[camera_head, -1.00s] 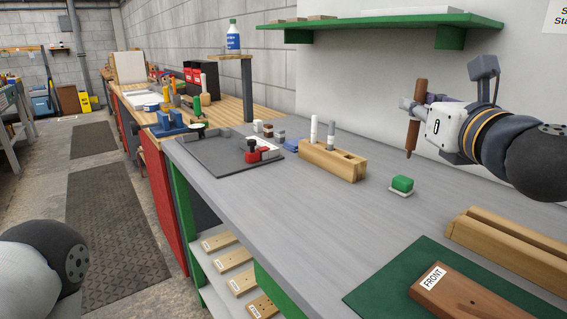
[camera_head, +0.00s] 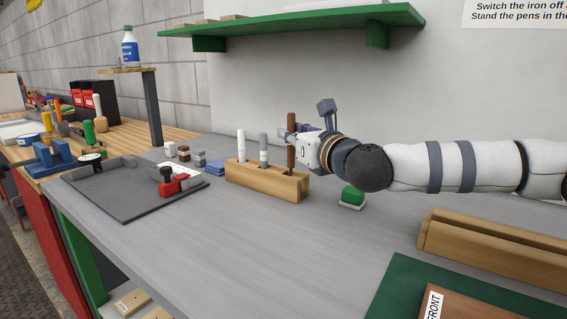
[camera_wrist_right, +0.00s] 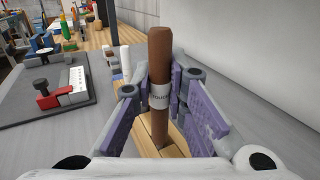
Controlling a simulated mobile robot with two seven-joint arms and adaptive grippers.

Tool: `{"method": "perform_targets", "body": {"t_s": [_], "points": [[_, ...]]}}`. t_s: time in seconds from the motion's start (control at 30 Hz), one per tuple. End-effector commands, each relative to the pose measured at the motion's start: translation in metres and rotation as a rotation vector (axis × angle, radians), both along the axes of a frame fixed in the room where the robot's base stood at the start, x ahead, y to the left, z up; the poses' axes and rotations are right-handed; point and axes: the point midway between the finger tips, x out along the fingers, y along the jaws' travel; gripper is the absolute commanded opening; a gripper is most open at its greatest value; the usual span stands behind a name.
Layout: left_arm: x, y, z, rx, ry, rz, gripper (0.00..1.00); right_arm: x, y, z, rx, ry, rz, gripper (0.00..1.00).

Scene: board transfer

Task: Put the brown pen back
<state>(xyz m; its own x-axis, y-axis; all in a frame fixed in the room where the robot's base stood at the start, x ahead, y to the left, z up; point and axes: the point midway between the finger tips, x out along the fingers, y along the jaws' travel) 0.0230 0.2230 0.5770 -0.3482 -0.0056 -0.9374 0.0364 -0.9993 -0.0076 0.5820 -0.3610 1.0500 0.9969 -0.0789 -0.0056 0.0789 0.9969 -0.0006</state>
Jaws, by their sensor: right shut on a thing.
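The brown pen (camera_head: 291,157) stands upright in my right gripper (camera_head: 291,138), which is shut on it. In the right wrist view the pen (camera_wrist_right: 159,50) has a pale label band and is between the purple finger pads of my gripper (camera_wrist_right: 160,95). Its lower end is at the right part of the wooden pen block (camera_head: 262,185). I cannot tell how deep it sits in a hole. A white pen (camera_head: 241,145) and a grey pen (camera_head: 263,148) stand in the block to its left. My left gripper is out of view.
A green block on a pale base (camera_head: 352,196) stands right of the pen block. A dark tray (camera_head: 125,200) with a red clamp (camera_head: 180,184) is to the left. A green shelf (camera_head: 290,27) hangs above. Grey bench (camera_head: 270,250) is clear in front.

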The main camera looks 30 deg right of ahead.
Motion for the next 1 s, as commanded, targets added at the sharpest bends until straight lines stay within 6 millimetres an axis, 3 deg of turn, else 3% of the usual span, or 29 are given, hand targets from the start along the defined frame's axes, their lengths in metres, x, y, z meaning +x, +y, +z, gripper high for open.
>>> {"method": "perform_targets", "body": {"t_s": [0.13,0.33,0.6,0.97,1.0], "points": [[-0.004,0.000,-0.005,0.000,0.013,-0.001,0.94,0.009,-0.003,-0.011,0.000,0.000,0.000,0.00],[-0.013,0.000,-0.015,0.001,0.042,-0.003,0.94,0.016,-0.005,-0.047,0.000,0.003,0.001,0.00],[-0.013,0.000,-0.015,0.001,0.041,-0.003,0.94,0.015,-0.005,-0.046,0.001,-0.006,0.001,0.00],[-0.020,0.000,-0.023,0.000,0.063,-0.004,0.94,0.015,-0.005,-0.058,0.000,-0.003,0.000,0.00],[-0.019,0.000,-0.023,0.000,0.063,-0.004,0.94,0.015,-0.005,-0.058,0.000,-0.004,0.001,0.18]]}}
